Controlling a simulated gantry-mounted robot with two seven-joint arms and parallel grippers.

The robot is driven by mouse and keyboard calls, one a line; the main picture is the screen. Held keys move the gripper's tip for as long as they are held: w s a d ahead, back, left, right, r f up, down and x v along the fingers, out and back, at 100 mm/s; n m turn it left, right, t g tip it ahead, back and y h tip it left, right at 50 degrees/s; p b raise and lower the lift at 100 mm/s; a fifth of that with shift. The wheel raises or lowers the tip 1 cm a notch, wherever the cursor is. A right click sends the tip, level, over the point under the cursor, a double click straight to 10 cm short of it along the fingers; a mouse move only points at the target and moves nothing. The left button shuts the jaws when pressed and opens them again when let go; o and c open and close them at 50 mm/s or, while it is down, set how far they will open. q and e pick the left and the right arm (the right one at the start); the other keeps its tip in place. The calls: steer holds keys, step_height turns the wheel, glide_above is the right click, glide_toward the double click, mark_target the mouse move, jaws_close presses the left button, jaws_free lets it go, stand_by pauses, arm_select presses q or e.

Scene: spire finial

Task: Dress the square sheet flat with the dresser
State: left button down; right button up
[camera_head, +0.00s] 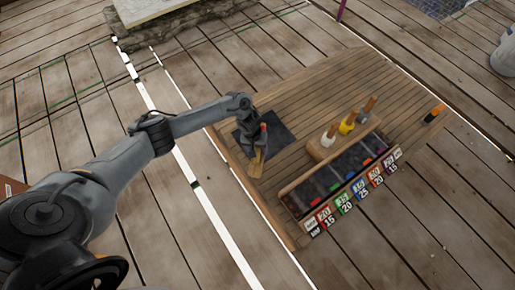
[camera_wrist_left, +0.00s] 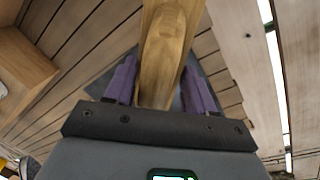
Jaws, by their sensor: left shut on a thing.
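My left gripper (camera_head: 262,140) is over the left end of the slatted table. It is shut on a wooden tool, the dresser (camera_head: 258,163). In the left wrist view the dresser (camera_wrist_left: 165,50) stands between the two purple fingers of the gripper (camera_wrist_left: 155,85). The square sheet (camera_head: 283,132) is dark and lies on the table just under and around the gripper. The arm and dresser hide part of it. I cannot tell whether the dresser touches the sheet. My right gripper is not in view.
A wooden rack (camera_head: 330,150) with white, yellow and other handled tools stands right of the sheet. In front of it is a tray (camera_head: 292,203) of dark compartments with coloured number labels. An orange-and-black handled thing (camera_head: 435,113) is at the table's right end.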

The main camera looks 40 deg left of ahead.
arm_select(q)
steer(key=shift+f, duration=0.1)
step_height(320, 180, down, 5)
steer(key=shift+d+r+b, duration=0.1)
steer(key=shift+r+b, duration=0.05)
steer(key=shift+b, duration=1)
steer(key=shift+r, duration=0.3)
steer(key=shift+r+p, duration=0.1)
steer(key=shift+p, duration=0.2)
steer(key=shift+r+p, duration=0.5)
steer(key=shift+p, duration=0.1)
step_height(320, 180, up, 3)
steer(key=p, duration=0.4)
steer(key=shift+r, duration=0.1)
